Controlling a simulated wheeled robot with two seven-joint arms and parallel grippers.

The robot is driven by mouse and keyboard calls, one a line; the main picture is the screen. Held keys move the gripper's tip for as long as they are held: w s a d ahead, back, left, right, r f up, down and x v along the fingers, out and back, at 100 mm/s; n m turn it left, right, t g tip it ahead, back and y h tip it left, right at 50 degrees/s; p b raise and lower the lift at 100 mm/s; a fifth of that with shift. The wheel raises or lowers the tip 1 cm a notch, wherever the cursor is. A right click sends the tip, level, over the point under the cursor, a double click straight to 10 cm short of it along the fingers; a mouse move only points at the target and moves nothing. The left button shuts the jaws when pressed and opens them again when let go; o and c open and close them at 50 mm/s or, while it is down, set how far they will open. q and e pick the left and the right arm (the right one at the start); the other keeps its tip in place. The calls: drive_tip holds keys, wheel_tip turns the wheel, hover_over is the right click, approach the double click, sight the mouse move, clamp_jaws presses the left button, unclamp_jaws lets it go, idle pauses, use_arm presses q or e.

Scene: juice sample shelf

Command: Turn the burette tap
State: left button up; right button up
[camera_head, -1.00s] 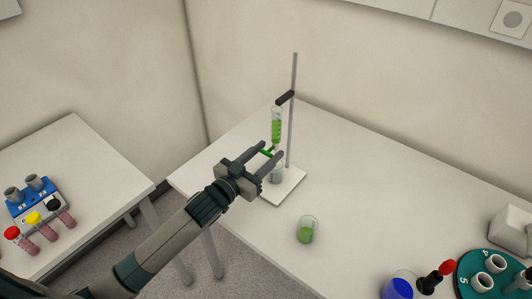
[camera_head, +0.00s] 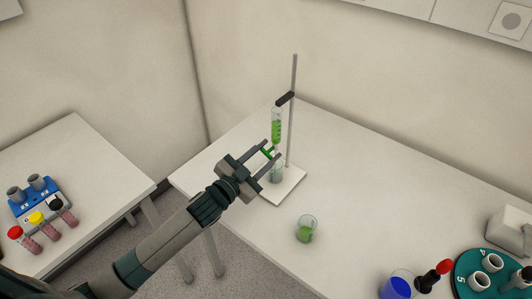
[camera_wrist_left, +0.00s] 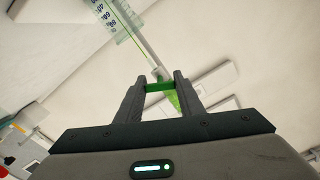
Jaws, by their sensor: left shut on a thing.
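The burette (camera_head: 276,128) holds green liquid and hangs upright from a clamp on a metal stand (camera_head: 292,110). Its green tap (camera_head: 267,152) is at the lower end. My left gripper (camera_head: 272,151) is at the tap with its two fingers on either side. In the left wrist view the fingers (camera_wrist_left: 161,86) are shut on the green tap handle (camera_wrist_left: 158,87), and the graduated burette tube (camera_wrist_left: 115,15) runs up to the upper left. A beaker (camera_head: 276,173) stands on the white stand base below the burette, partly hidden by the gripper. My right gripper is not in view.
A beaker with green liquid (camera_head: 306,229) stands on the table in front of the stand. A blue flask (camera_head: 397,287), a red-topped dropper bottle (camera_head: 436,276) and a teal round rack (camera_head: 487,272) are at the right front. A side table (camera_head: 100,150) at left holds capped tubes.

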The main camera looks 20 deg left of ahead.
use_arm(q)
drive_tip(key=o, duration=1.1)
drive_tip(key=shift+c, duration=0.2)
drive_tip(key=shift+s, duration=0.1)
drive_tip(key=shift+s+a+f+b, duration=0.15)
drive_tip(key=shift+s+a+b, duration=0.15)
drive_tip(key=shift+s, duration=0.25)
drive_tip(key=b+v, duration=0.5)
drive_tip(key=v, duration=1.1)
drive_tip(key=shift+r+b, duration=0.2)
drive_tip(key=shift+b, duration=0.15)
